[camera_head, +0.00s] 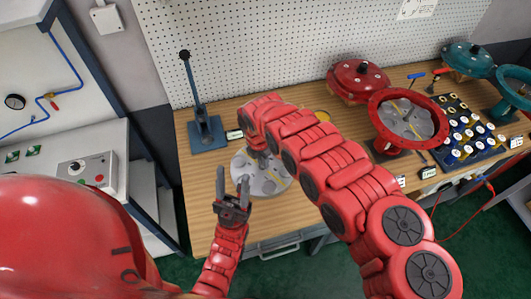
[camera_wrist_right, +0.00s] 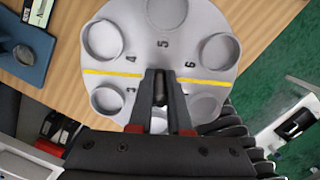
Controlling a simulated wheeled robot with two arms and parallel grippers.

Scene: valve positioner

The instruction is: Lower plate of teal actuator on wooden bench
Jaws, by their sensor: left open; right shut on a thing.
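The plate (camera_head: 273,184) is a round grey disc with a yellow stripe. In the right wrist view the plate (camera_wrist_right: 145,45) shows round recesses and numbers 3 to 6. My right gripper (camera_head: 258,149) comes down over the plate in the head view; in the wrist view it (camera_wrist_right: 160,82) is shut on the plate near its middle. The exact grip point is hidden between the fingers. The plate is over the wooden bench (camera_head: 208,222); I cannot tell whether it touches. My left gripper (camera_head: 232,180) is open and empty at the plate's left edge. The open teal actuator (camera_head: 508,90) stands far right.
A blue lever press (camera_head: 204,128) stands left of the plate. A red actuator housing (camera_head: 407,122) holds another grey plate; a red cover (camera_head: 357,80) and teal cover (camera_head: 467,58) are behind. A tray of spools (camera_head: 468,135) is at right. Bare wood lies front left.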

